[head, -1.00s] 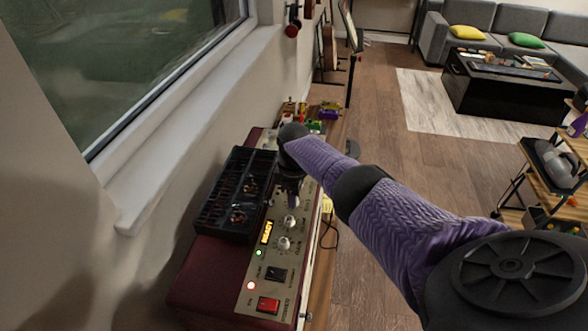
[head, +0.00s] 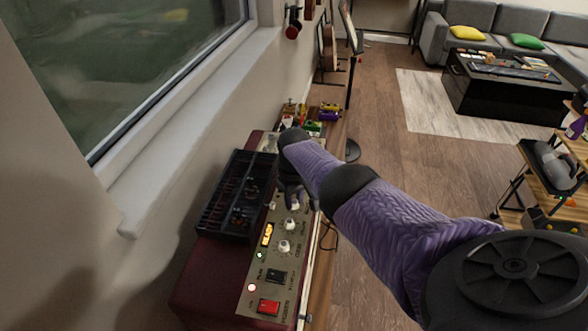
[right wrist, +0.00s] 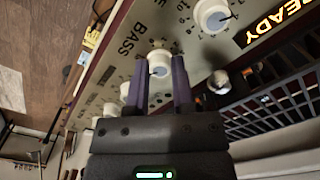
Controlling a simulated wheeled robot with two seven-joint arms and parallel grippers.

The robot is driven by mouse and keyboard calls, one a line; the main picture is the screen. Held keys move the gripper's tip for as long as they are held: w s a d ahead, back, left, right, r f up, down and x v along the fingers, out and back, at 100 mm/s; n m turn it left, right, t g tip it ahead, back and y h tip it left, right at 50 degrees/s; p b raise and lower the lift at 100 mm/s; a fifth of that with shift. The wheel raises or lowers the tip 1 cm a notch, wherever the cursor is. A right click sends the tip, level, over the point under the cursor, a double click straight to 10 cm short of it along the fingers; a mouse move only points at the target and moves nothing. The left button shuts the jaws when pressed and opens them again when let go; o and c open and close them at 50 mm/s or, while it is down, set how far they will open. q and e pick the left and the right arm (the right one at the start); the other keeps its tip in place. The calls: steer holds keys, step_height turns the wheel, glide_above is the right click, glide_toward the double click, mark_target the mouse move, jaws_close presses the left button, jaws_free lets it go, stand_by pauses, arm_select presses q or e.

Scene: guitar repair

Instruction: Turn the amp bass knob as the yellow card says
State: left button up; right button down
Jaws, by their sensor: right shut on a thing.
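The amp (head: 200,285) is dark red with a beige panel and stands along the wall under the window. The bass knob (right wrist: 159,62) is white with a dark pointer line, beside the printed word BASS. My right gripper (right wrist: 161,82) is shut on the bass knob, one finger on each side. In the head view my right gripper (head: 292,198) reaches down to the panel and mostly hides this knob. A small yellow thing (right wrist: 92,40), perhaps the card, shows past the amp's edge; no writing on it is readable. My left gripper is out of view.
Other white knobs (head: 284,247) sit nearby on the panel, with a lit display (head: 267,233) reading READY in the wrist view. A red switch (head: 269,306) is at the near end. A black compartmented tray (head: 232,195) lies on the amp. Small colored pedals (head: 312,127) stand beyond.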

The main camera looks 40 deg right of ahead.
mark_target(294, 201)
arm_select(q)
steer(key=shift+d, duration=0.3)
arm_select(e)
steer(key=shift+c, duration=2.4)
jaws_free()
arm_select(q)
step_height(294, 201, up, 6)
steer(key=p, duration=0.6)
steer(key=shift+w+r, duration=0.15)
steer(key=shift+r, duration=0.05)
arm_select(e)
step_height(294, 201, up, 10)
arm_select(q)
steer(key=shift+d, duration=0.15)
